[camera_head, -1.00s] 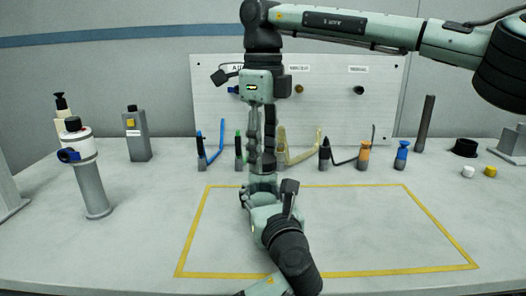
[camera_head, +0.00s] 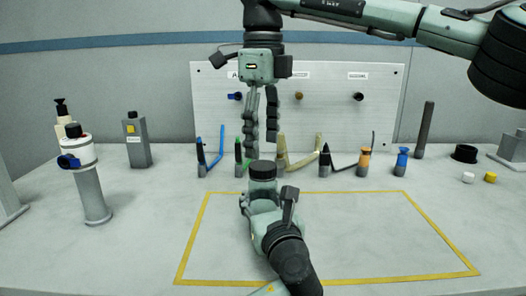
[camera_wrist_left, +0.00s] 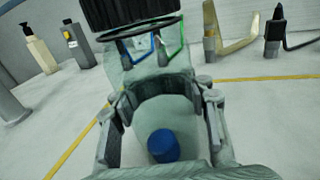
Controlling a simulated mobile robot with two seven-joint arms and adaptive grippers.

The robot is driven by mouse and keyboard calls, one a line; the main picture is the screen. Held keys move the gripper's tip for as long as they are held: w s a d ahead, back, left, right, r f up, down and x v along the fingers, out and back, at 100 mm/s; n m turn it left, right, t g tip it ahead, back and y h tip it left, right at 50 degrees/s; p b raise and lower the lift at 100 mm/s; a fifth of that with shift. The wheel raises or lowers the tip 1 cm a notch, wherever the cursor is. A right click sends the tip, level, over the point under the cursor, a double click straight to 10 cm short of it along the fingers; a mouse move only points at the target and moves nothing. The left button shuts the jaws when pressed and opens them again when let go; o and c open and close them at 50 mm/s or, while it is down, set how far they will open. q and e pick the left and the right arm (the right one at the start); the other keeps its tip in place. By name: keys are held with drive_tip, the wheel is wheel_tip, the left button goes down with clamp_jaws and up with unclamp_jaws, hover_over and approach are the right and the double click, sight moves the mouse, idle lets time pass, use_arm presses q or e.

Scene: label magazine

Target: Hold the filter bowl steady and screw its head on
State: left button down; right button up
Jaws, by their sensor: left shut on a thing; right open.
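The filter bowl (camera_head: 262,187) is clear and stands upright near the middle of the head view, inside the yellow outline. It also shows in the left wrist view (camera_wrist_left: 150,75), with a blue part (camera_wrist_left: 163,147) low on it. The black ribbed head (camera_head: 262,168) sits on top of the bowl; how far it is screwed on I cannot tell. My left gripper (camera_head: 262,207) is shut on the bowl, a finger on each side.
A grey stand with a white, blue-fitted filter (camera_head: 78,153) is at the left, near a grey bottle (camera_head: 138,138). Several coloured tools stand along the back before a white labelled board (camera_head: 330,115). The yellow-outlined area (camera_head: 400,230) is free on the right.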

sight(263, 165)
drive_tip(key=shift+r, duration=0.1)
drive_tip(key=shift+c, duration=0.4)
wheel_tip(263, 165, up, 4)
drive_tip(key=shift+f, duration=0.2)
drive_tip(key=shift+f, duration=0.1)
drive_tip(key=shift+f, duration=4)
drive_tip(key=c, duration=1.2)
drive_tip(key=o, duration=1.4)
drive_tip(key=shift+c, duration=0.2)
